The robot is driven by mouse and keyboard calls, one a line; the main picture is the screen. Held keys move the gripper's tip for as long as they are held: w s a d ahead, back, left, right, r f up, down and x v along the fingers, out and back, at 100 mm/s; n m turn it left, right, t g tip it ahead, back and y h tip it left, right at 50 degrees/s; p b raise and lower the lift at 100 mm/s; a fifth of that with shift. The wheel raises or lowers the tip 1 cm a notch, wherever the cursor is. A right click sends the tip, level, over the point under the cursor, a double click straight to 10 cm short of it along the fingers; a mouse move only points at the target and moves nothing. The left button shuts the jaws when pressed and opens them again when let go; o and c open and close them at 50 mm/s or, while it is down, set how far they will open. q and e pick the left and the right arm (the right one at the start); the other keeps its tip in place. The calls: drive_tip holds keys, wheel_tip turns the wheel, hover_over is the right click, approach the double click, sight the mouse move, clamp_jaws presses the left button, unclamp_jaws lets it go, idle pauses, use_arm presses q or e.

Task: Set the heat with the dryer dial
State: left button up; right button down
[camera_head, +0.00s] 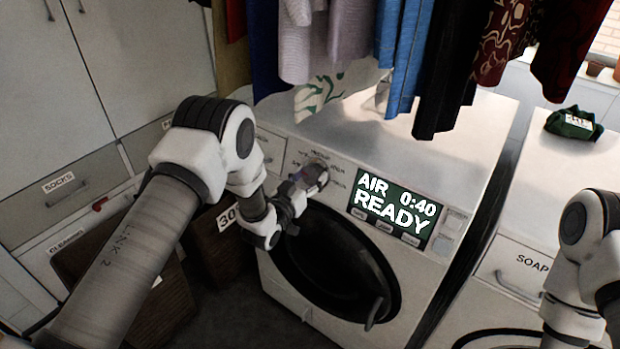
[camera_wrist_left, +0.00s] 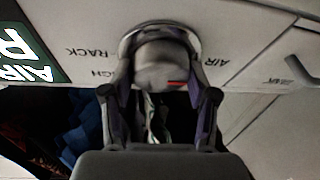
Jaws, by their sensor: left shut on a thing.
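The dryer (camera_head: 421,160) is white and has a round dark door. Its round dial (camera_head: 317,174) is on the front panel, left of the display, and is partly hidden by my left gripper (camera_head: 303,186). In the left wrist view, the grey dial (camera_wrist_left: 161,62) has a small red mark near its lower edge and sits between the two fingers of my left gripper (camera_wrist_left: 161,84). The gripper is shut on the dial. The display (camera_head: 393,208) reads "AIR 0:40 READY". Of my right arm, only links show at the right edge.
Clothes (camera_head: 400,50) hang above the dryer top. A drawer labelled SOAP (camera_head: 520,270) is at the right, with a green cloth item (camera_head: 574,123) on top. Brown baskets (camera_head: 215,240) stand left of the dryer. The dryer door's handle (camera_head: 374,313) sticks out below.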

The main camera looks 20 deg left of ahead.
use_arm(q)
drive_tip(key=m+h+b, duration=0.2)
drive_tip(key=m, duration=0.2)
drive_tip(key=shift+a+f+b, duration=0.1)
drive_tip(key=shift+f+b, duration=0.05)
drive_tip(key=shift+b, duration=0.25)
drive_tip(key=m+h+b, duration=0.1)
drive_tip(key=m, duration=0.2)
drive_tip(key=m+g+h+b, duration=0.1)
drive_tip(key=m, duration=0.2)
drive_tip(key=shift+g+b, duration=0.3)
drive_tip(key=m+g+b, duration=0.1)
drive_tip(key=m, duration=0.2)
drive_tip(key=m+h+b, duration=0.1)
drive_tip(key=m, duration=0.2)
drive_tip(key=shift+g+h, duration=0.3)
drive_tip(key=shift+g, duration=0.1)
drive_tip(key=shift+m+g+b, duration=0.6)
drive_tip(key=shift+m+g, duration=0.3)
drive_tip(key=shift+m, duration=1.6)
drive_tip(key=o, duration=1.2)
drive_tip(key=shift+c, duration=0.2)
